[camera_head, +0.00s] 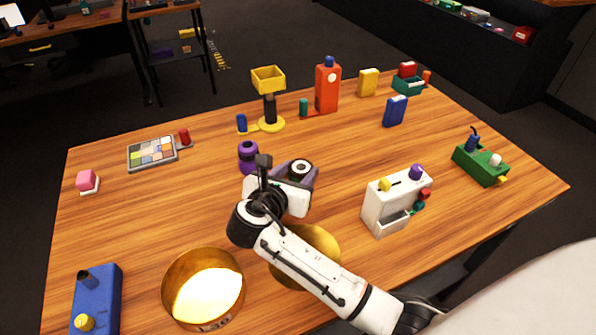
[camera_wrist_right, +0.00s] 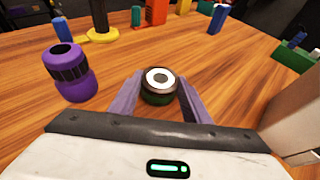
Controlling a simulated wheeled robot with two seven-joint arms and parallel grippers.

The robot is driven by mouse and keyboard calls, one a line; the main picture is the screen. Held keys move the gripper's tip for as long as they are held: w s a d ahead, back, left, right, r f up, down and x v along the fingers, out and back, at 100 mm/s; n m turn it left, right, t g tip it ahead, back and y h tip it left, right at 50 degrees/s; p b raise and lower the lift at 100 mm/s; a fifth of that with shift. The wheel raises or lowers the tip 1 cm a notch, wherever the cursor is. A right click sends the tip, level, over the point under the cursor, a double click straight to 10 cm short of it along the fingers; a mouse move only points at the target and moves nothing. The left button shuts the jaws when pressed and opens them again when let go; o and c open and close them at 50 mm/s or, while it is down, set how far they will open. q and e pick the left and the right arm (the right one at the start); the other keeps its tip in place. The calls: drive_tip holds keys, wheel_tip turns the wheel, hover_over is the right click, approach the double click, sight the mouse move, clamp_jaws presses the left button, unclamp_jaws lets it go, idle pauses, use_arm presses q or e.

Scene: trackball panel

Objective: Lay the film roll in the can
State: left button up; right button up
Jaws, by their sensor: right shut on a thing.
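My right gripper (camera_head: 299,177) is over the middle of the table, its purple fingers shut on a small round black roll with a pale top, which I take as the film roll (camera_head: 300,167). In the right wrist view the roll (camera_wrist_right: 158,86) sits upright between the fingertips (camera_wrist_right: 160,98). I cannot tell whether it touches the table. The open brass can (camera_head: 168,302) stands at the front of the table, left of my right arm, its inside bright and seemingly empty. A gold round piece (camera_head: 322,245), perhaps its lid, is partly hidden under the arm. My left gripper is not in view.
A purple ribbed object (camera_head: 248,156) stands close left of the gripper. A white box with knobs (camera_head: 385,207) is to the right, a blue box (camera_head: 97,298) left of the can. Several coloured items line the back. The left middle of the table (camera_head: 140,220) is clear.

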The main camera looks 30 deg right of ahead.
drive_tip(key=shift+f, duration=0.15)
drive_tip(key=o, duration=1)
drive_tip(key=shift+o, duration=0.2)
